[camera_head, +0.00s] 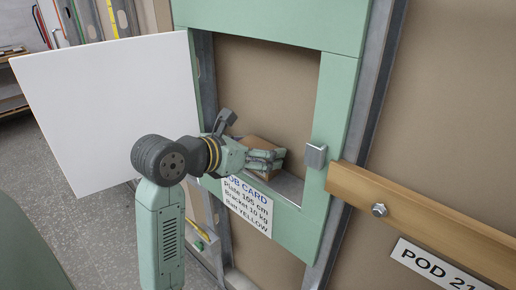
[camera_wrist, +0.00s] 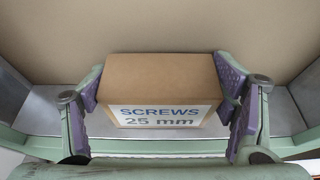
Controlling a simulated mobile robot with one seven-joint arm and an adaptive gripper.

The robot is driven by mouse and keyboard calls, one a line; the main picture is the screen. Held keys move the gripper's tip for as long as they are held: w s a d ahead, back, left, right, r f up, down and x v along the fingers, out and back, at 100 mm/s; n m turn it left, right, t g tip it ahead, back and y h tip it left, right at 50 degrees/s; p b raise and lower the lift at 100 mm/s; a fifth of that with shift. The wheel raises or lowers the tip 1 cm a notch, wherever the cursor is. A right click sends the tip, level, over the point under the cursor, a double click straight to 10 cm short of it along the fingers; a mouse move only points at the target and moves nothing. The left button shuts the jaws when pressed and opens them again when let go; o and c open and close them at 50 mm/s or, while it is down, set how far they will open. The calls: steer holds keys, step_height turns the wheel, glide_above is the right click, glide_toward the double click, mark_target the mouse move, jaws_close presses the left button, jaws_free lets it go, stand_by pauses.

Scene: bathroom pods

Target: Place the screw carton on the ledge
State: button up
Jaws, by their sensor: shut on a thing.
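The screw carton (camera_wrist: 162,80) is a brown cardboard box with a white label reading "SCREWS 25 mm". In the wrist view my gripper (camera_wrist: 162,100) has its purple finger pads against the carton's left and right sides. In the head view the carton (camera_head: 262,147) is inside the wall opening, partly hidden by my gripper (camera_head: 272,158). The ledge (camera_head: 289,187) is the grey bottom surface of that opening, and it also shows in the wrist view (camera_wrist: 284,112). The carton is over the ledge; whether it touches it I cannot tell.
A green frame (camera_head: 340,125) surrounds the opening, with a grey latch block (camera_head: 316,155) on its right side. A white open panel (camera_head: 105,105) stands left of my arm. A job card (camera_head: 247,206) hangs below. A wooden rail (camera_head: 425,225) is at right.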

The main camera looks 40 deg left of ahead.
steer(key=o, duration=1.4)
steer(key=shift+o, duration=0.2)
